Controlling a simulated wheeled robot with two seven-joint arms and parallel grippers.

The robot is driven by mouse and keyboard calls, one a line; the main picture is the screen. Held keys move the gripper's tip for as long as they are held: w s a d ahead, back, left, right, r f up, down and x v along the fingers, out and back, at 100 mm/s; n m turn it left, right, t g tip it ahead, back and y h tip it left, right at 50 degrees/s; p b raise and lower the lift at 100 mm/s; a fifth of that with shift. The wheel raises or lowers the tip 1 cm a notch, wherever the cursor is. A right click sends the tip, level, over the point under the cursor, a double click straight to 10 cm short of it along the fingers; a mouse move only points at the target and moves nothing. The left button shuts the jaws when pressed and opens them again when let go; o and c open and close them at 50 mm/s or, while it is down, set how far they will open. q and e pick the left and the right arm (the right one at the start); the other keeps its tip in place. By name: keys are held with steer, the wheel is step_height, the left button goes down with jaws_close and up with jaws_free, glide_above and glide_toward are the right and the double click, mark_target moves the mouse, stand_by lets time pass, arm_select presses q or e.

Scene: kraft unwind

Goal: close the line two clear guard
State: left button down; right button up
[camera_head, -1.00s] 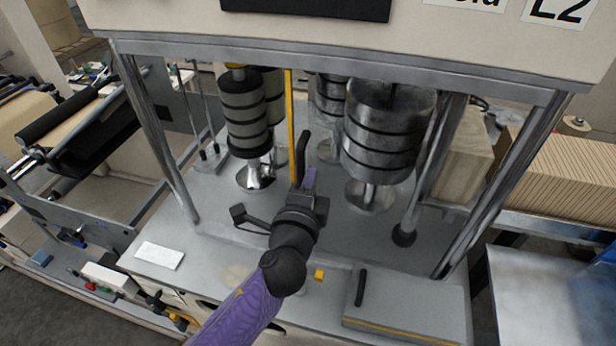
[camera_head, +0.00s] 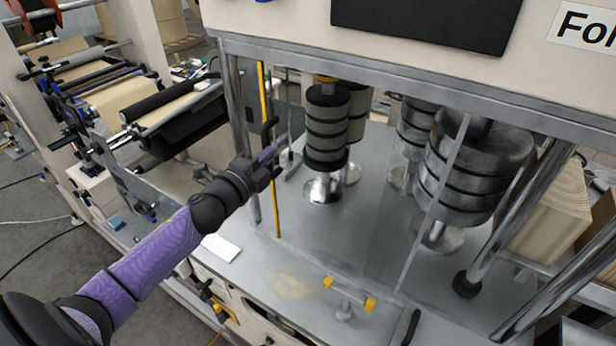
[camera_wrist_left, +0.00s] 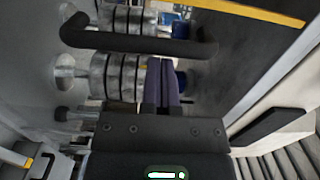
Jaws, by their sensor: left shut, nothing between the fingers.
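The clear guard (camera_head: 375,225) is a see-through panel across the front of the roller machine. Its yellow edge strip (camera_head: 274,205) stands just right of the left metal post (camera_head: 233,95), with a narrow gap in the picture. A black bar handle (camera_head: 269,130) is on it near the strip. In the left wrist view the handle (camera_wrist_left: 140,43) crosses the upper part. My left gripper (camera_head: 268,155) is shut and empty, its purple fingers (camera_wrist_left: 162,82) beside the handle; I cannot tell if they touch it. My right gripper is not in view.
Dark banded rollers (camera_head: 327,130) and larger metal rollers (camera_head: 475,160) stand behind the guard. A white card (camera_head: 221,247) and a yellow-ended fitting (camera_head: 348,292) are on the front deck. Another machine with a brown web (camera_head: 125,100) stands at left.

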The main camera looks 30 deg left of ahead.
arm_select(q)
steer(key=a+b, duration=0.2)
steer(key=a, duration=0.5)
steer(key=shift+a, duration=0.35)
steer(key=shift+w, duration=0.1)
